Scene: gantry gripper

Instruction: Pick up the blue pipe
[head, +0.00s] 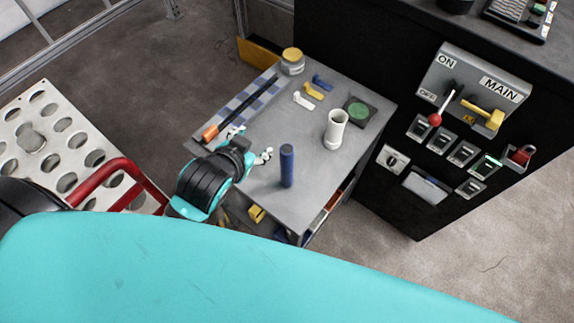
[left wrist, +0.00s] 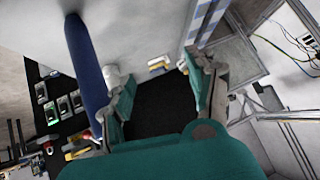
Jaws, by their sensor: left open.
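The blue pipe (head: 287,166) stands upright on the grey table (head: 350,160), near its front edge. It also shows in the left wrist view as a long dark-blue cylinder (left wrist: 87,70) at the left, outside the jaws. My left gripper (head: 250,142) is beside the pipe, to its left in the head view, apart from it. Its fingers (left wrist: 160,95) are open with nothing between them. The right gripper is in neither view.
A white cup-like cylinder (head: 335,130) stands right of the pipe. A jar (head: 292,62), small yellow (head: 313,91), white (head: 303,101) and blue (head: 322,82) brackets and a green round piece (head: 358,111) lie farther back. A black cabinet (head: 400,70) with switches stands at the right.

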